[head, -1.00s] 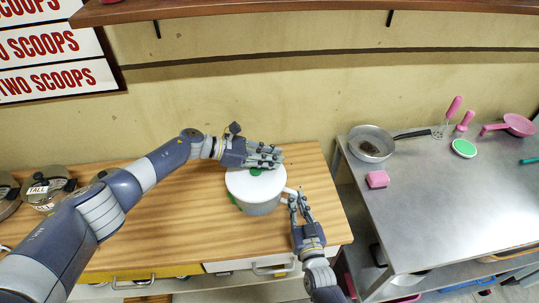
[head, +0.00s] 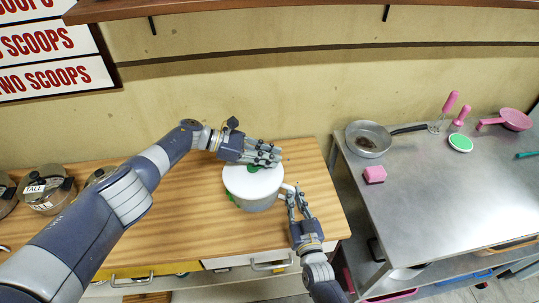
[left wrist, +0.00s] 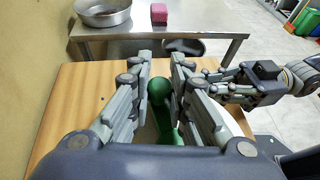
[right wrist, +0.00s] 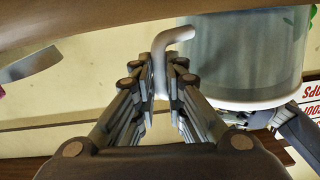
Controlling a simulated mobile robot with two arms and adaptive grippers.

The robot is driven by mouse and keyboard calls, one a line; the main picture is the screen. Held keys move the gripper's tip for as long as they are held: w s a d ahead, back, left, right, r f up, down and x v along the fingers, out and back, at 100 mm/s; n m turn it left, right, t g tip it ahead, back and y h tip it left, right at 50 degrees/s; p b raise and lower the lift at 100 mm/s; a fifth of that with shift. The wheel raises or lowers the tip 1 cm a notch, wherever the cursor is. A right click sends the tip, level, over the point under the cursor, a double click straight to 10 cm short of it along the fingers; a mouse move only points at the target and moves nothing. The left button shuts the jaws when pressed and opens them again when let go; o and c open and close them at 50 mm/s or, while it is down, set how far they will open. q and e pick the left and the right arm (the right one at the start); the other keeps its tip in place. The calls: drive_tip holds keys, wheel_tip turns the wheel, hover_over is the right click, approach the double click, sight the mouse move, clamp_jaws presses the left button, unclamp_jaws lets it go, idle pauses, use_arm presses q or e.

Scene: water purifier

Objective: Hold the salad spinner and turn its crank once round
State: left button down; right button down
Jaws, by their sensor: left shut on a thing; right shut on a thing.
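The salad spinner has a white lid (head: 250,184) and a pale see-through bowl (right wrist: 240,50). It stands upright near the front right of the wooden counter. My left gripper (head: 266,154) is over the lid's far side, shut on the green crank (left wrist: 160,100), whose round knob shows between the fingers in the left wrist view. In the head view, the fingers hide part of the crank. My right gripper (head: 297,194) is at the spinner's right side, shut on its white side handle (right wrist: 160,62).
The wooden counter (head: 180,215) is clear left of the spinner, with several lidded pots (head: 45,190) at its far left. Across a gap stands a metal table (head: 430,200) with a frying pan (head: 368,139), a pink block (head: 374,174) and pink utensils. A shelf (head: 270,10) overhangs.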

use_arm(q)
drive_tip(key=c, duration=1.5)
unclamp_jaws()
drive_tip(key=v, duration=1.2)
